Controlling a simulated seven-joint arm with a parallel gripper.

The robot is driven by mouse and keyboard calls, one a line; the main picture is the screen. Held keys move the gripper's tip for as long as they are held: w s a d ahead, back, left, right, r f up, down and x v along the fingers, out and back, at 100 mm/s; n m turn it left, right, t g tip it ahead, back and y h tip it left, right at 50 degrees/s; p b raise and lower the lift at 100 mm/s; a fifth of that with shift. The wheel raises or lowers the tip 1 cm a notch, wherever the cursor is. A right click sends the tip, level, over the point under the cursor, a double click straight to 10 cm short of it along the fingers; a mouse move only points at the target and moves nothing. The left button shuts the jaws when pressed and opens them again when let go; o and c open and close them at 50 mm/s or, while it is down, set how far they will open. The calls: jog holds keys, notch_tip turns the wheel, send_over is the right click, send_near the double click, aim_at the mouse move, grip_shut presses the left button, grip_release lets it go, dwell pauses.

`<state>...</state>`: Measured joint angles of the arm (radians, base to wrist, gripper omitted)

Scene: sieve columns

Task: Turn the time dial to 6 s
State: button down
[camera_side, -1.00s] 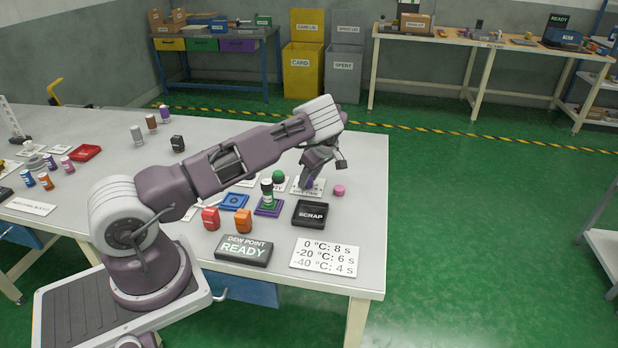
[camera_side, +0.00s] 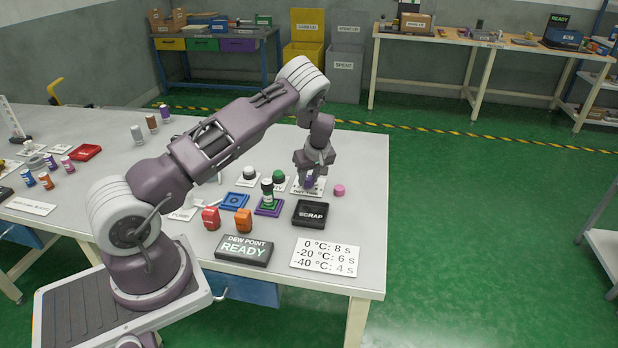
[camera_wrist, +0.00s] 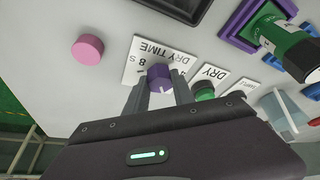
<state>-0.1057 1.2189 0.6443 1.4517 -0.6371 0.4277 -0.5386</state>
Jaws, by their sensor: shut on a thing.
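The time dial is a small purple knob (camera_wrist: 159,76) on a white plate (camera_wrist: 138,49) lettered DRY TIME in the wrist view. An "8 s" mark shows on the plate; other marks are hidden or too small to read, and I cannot tell the dial's setting. My gripper (camera_wrist: 160,90) has one finger on each side of the knob and is shut on it. In the side view my gripper (camera_side: 311,180) points down onto the knob and hides most of it.
A pink disc (camera_side: 339,190) lies right of the plate. A black SCRAP tray (camera_side: 310,213) stands in front, beside a purple stand (camera_side: 268,208) holding a green column (camera_side: 267,192). A green button (camera_side: 279,171) stands left. A card (camera_side: 325,256) lists 0 °C: 8 s, -20 °C: 6 s, -40 °C: 4 s. A display (camera_side: 244,250) reads DEW POINT READY.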

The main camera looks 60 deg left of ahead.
jog(key=m+t, duration=0.1)
jog(key=m, duration=0.2)
jog(key=m+t+h, duration=0.1)
jog(key=m, duration=0.3)
jog(key=shift+s, duration=0.1)
dwell(0.5)
jog(key=c, duration=1.1)
grip_release()
jog(key=shift+o, duration=0.2)
jog(key=v, duration=0.7)
jog(key=shift+s+a, duration=0.15)
